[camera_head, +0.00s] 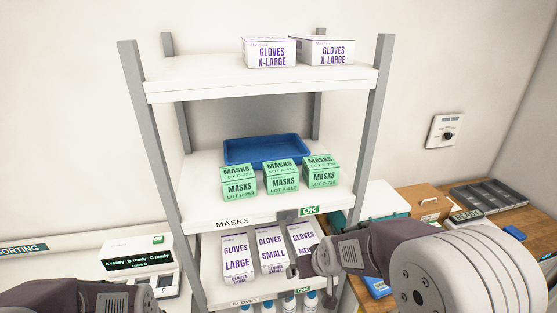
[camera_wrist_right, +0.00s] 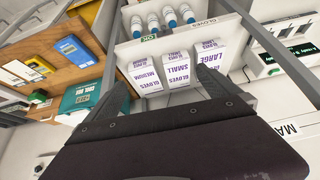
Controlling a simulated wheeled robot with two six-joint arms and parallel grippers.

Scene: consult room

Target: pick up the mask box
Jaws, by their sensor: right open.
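Three green mask boxes stand in a row on the middle shelf in the head view: LOT D-259 on the left (camera_head: 238,184), LOT A-452 in the middle (camera_head: 281,179), and the right one (camera_head: 321,175), whose lot number is hard to read. My right gripper (camera_head: 291,243) is open and empty, in front of the shelf's front edge, below and apart from the mask boxes. Its spread fingers also show in the right wrist view (camera_wrist_right: 163,88), where no mask box is visible. My left arm shows at the lower left, but its gripper is out of the picture.
A blue tray (camera_head: 265,149) lies behind the mask boxes. White glove boxes stand on the shelf below (camera_head: 237,257) and the top shelf (camera_head: 270,52). Grey posts (camera_head: 151,140) flank the shelves. A green OK tag (camera_head: 309,210) is on the middle shelf's edge.

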